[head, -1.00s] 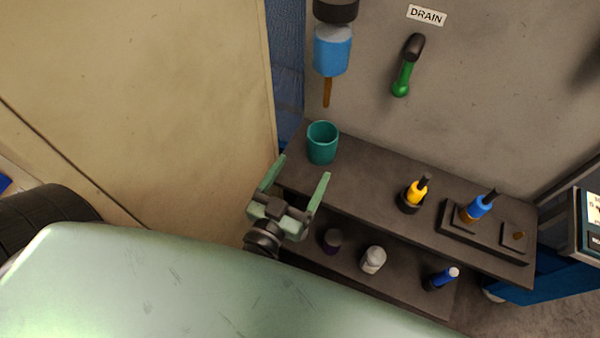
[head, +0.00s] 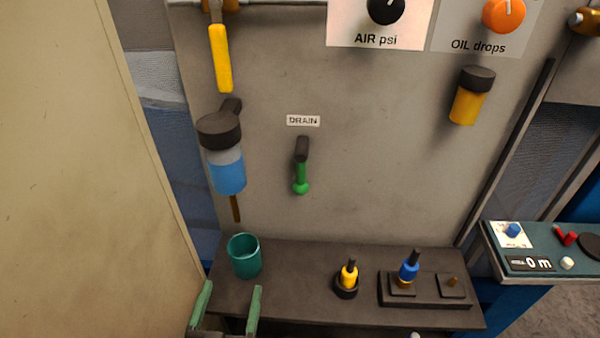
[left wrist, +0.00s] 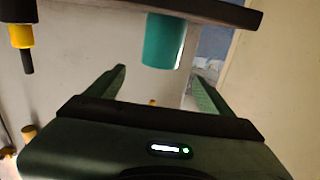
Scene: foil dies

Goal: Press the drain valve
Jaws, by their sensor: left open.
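A DRAIN label (head: 303,120) is on the grey panel in the head view. Below it hangs a green-tipped lever (head: 301,172) with a dark top, pointing down. To its left is a blue bowl (head: 227,172) with a dark cap and a thin brown stem (head: 235,208) below. A teal cup (head: 245,262) stands upright on the shelf under the stem. My left gripper (head: 231,290) is open and empty at the shelf's left front, just below the cup in the picture. In the left wrist view, the cup (left wrist: 165,42) appears beyond the open fingers (left wrist: 158,78). My right gripper is not in view.
A tan panel (head: 80,170) closes in the left side. A console (head: 540,262) stands at the right. The panel around the lever is clear.

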